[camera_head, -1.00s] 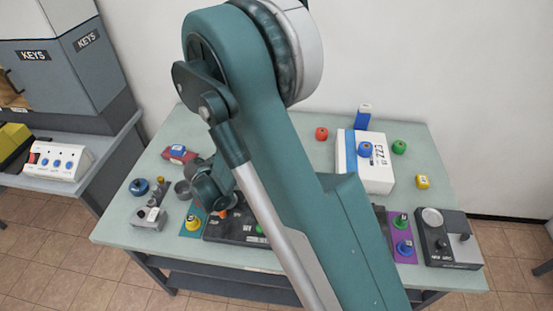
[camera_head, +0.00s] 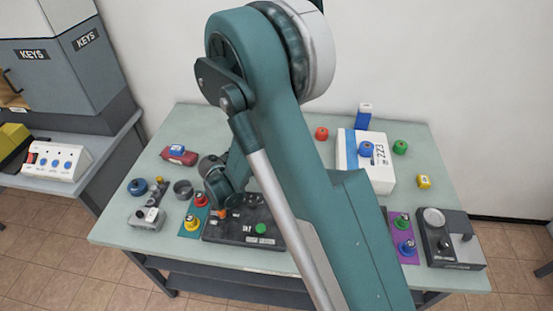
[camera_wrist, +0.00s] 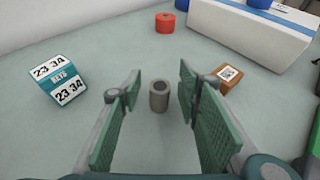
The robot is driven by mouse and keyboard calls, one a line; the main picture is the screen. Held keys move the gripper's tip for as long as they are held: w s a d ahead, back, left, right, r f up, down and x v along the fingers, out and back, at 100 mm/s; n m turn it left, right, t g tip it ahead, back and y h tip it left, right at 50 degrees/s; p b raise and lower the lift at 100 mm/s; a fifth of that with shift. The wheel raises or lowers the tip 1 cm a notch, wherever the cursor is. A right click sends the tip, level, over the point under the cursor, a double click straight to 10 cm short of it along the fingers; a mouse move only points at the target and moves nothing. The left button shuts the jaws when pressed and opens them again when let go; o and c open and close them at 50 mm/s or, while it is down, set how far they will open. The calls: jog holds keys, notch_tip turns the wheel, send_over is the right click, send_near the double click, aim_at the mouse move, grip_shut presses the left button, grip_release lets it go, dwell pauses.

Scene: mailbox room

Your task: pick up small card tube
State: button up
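A small grey-brown tube (camera_wrist: 159,96) with a dark round hole in its top stands upright on the table in the wrist view. I take it to be the small card tube. My gripper (camera_wrist: 159,84) is open, with its green-padded fingers to the left and right of the tube. A gap shows on both sides, so neither finger visibly touches it. In the head view my arm hides the tube and the fingers.
A teal block with number labels (camera_wrist: 60,81) lies left of the fingers. A brown block with a printed code (camera_wrist: 229,76) sits close behind the right finger. A red spool (camera_wrist: 165,22) and a white box (camera_wrist: 250,32) stand farther back.

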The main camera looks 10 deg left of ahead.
jog(key=shift+c, duration=0.5)
jog(key=c, duration=0.7)
jog(key=shift+r+p, duration=1.1)
jog(key=shift+r, duration=3.9)
